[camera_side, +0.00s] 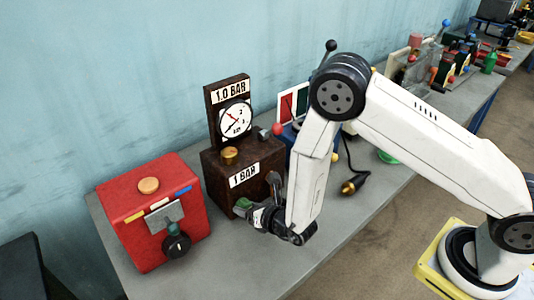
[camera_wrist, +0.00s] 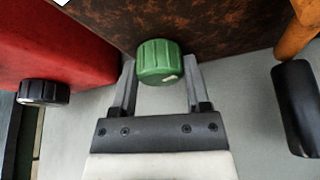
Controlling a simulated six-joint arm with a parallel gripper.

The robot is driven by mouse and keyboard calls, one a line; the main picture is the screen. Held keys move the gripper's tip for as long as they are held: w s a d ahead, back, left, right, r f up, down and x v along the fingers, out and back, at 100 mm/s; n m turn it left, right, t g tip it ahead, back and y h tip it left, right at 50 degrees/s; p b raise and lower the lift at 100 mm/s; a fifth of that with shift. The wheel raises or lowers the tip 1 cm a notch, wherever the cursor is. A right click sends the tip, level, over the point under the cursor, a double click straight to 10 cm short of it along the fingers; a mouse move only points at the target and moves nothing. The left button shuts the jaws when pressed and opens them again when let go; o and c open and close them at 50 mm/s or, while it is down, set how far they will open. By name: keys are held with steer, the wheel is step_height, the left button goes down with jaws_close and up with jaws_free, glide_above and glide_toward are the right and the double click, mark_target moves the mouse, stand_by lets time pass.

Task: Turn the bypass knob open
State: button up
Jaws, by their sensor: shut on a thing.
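A green ribbed knob (camera_wrist: 159,60) sits on the lower front of a dark rust-brown box (camera_wrist: 225,20) in the wrist view. A small white mark shows at the knob's lower right. My gripper (camera_wrist: 160,78) has one finger on each side of the knob and is shut on it. In the side view my gripper (camera_side: 258,212) is low at the front of the brown box (camera_side: 220,188); a little of the green knob (camera_side: 240,204) shows there, the rest hidden by my gripper. The box carries a "1 BAR" label, a brass knob (camera_side: 230,155) and a gauge (camera_side: 235,118) under "1.0 BAR".
A red box (camera_side: 122,228) with a black knob (camera_side: 176,245) stands close on the left. A black cylinder (camera_wrist: 297,107) is to the right in the wrist view. A bulb-ended cable (camera_side: 352,184) lies on the grey bench, right of my forearm. The bench front is mostly clear.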

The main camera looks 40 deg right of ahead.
stand_by(0.3)
steer(key=o, duration=1.3)
steer(key=shift+s, duration=0.1)
steer(key=shift+v, duration=3.8)
